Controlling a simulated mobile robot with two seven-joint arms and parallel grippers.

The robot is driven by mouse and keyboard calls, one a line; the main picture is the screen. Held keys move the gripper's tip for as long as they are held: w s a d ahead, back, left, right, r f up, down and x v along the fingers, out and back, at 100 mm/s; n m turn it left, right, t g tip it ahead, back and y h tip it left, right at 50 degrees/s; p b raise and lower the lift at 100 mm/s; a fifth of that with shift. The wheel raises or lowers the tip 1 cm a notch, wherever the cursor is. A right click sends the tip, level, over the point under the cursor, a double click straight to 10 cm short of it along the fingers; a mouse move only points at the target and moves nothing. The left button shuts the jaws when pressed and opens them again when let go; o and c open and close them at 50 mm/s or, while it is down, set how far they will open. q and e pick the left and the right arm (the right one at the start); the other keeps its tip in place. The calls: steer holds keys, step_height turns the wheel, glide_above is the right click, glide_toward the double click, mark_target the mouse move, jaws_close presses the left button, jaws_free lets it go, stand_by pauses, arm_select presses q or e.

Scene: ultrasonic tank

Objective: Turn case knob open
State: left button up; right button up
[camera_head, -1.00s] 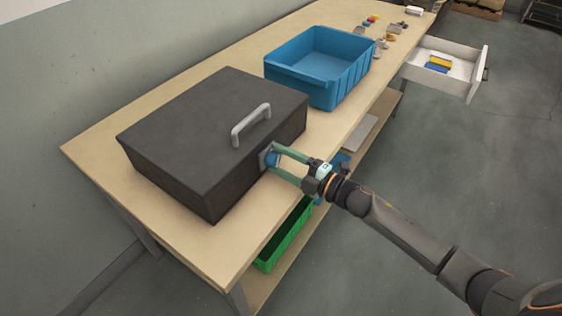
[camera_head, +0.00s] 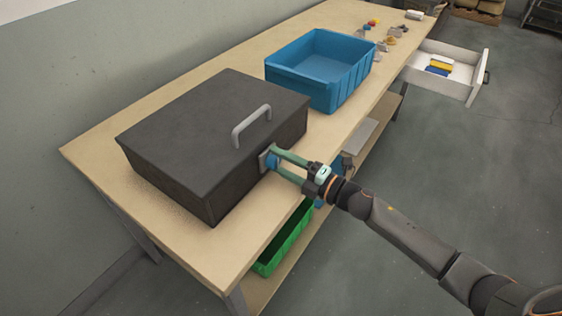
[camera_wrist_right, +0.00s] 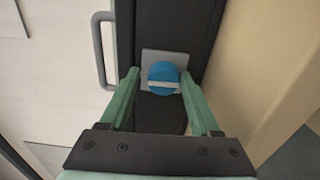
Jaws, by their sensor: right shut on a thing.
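The dark case (camera_head: 205,130) sits closed on the workbench, with a grey handle (camera_head: 250,127) on its lid. On its front side is a blue round knob (camera_head: 272,162) on a grey plate. In the right wrist view the knob (camera_wrist_right: 163,78) has a pale bar across it, lying about level in the picture. My right gripper (camera_head: 276,161) is at the knob, with its green fingers on either side; it is shut on the knob. The fingers also show in the right wrist view (camera_wrist_right: 160,84). My left gripper is not in view.
A blue bin (camera_head: 320,68) stands on the workbench (camera_head: 100,160) behind the case. Small parts lie farther back. An open white drawer (camera_head: 445,70) juts out at the right. A green bin (camera_head: 285,240) is on the lower shelf.

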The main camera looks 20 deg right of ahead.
steer(key=shift+s+f, duration=0.2)
steer(key=shift+f, duration=0.35)
steer(key=o, duration=1.2)
steer(key=shift+w+r, duration=0.1)
steer(key=shift+r, duration=0.2)
steer(key=shift+b+v, duration=0.35)
steer(key=shift+v, duration=5.9)
steer(key=shift+r, duration=0.15)
